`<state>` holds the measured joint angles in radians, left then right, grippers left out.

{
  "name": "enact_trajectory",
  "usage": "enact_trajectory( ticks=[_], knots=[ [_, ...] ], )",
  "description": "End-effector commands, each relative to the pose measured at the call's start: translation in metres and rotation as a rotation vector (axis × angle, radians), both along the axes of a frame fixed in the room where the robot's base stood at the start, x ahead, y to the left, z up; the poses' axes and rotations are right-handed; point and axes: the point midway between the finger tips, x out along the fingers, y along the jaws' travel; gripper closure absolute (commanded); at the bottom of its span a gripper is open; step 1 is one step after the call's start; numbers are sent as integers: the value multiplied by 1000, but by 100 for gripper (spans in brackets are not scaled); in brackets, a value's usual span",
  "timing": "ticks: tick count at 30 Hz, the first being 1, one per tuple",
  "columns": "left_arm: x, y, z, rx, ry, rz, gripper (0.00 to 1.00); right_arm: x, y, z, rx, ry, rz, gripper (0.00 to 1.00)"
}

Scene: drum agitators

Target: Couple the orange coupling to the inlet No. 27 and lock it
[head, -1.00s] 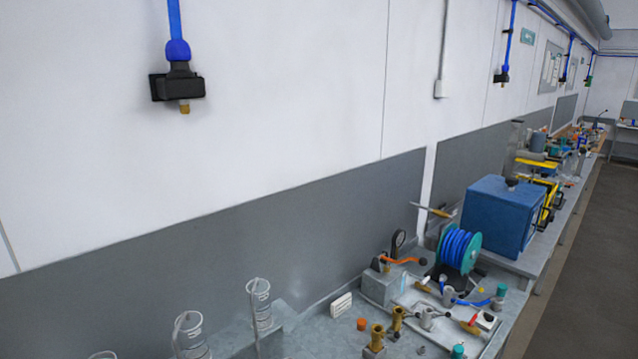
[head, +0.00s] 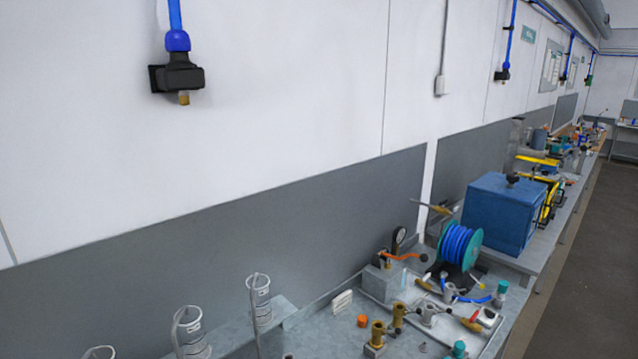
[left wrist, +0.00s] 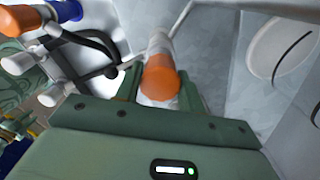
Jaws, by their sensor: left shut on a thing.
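The orange coupling (left wrist: 159,80) shows in the left wrist view as a short orange cylinder with a paler part beneath it. My left gripper (left wrist: 160,92) is shut on it, with one green finger on each side. The coupling's far end is foreshortened, and I cannot tell whether it touches anything. No number 27 is legible in either view, so I cannot tell which fitting is that inlet. Neither gripper shows in the head view, and my right gripper is in no view.
In the left wrist view, a black frame with white knobs (left wrist: 52,55) is at left and a pale round shape (left wrist: 283,48) at right.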

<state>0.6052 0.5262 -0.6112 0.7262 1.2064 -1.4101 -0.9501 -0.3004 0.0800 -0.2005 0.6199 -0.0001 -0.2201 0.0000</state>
Motion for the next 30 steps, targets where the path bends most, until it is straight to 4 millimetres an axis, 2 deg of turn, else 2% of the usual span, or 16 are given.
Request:
enact_trajectory(
  ticks=[30],
  knots=[
    [1, 0, -6, 0, -1, 0, 83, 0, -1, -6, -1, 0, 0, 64]
  ],
)
